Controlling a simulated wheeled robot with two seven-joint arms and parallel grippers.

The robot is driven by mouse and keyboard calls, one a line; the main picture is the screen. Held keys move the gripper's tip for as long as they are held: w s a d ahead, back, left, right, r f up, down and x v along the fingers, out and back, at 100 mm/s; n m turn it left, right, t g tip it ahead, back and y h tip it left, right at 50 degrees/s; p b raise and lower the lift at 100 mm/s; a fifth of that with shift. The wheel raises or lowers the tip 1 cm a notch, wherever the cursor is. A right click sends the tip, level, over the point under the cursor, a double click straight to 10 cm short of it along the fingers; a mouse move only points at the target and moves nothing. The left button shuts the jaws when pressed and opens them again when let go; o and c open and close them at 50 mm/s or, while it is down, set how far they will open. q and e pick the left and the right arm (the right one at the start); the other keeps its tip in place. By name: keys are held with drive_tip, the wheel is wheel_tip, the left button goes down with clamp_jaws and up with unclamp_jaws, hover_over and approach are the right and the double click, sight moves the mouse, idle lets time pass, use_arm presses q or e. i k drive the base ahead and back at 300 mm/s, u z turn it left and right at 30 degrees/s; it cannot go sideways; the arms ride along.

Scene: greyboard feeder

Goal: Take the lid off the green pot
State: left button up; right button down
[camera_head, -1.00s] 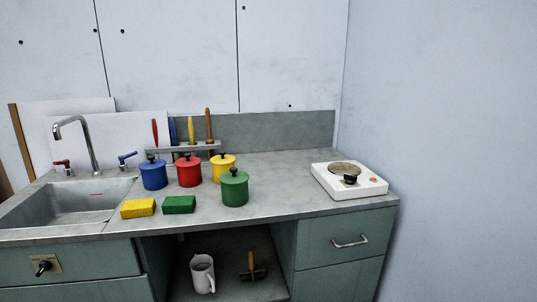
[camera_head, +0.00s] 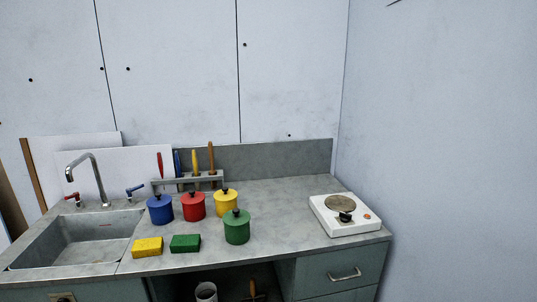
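The green pot (camera_head: 237,231) stands upright on the grey worktop, in front of the yellow pot. Its green lid (camera_head: 236,215) is on top, with a dark knob (camera_head: 236,211) in the middle. Neither of my grippers shows in the head view.
Blue (camera_head: 160,211), red (camera_head: 193,207) and yellow (camera_head: 226,203) lidded pots stand close behind and left. Yellow (camera_head: 147,247) and green (camera_head: 185,243) sponges lie front left. The sink (camera_head: 88,242) is left, a white hotplate (camera_head: 345,221) right. Worktop (camera_head: 285,215) between green pot and hotplate is clear.

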sight(235, 217)
drive_tip(key=u, duration=2.25)
drive_tip(key=i, duration=1.6)
drive_tip(key=z, duration=1.75)
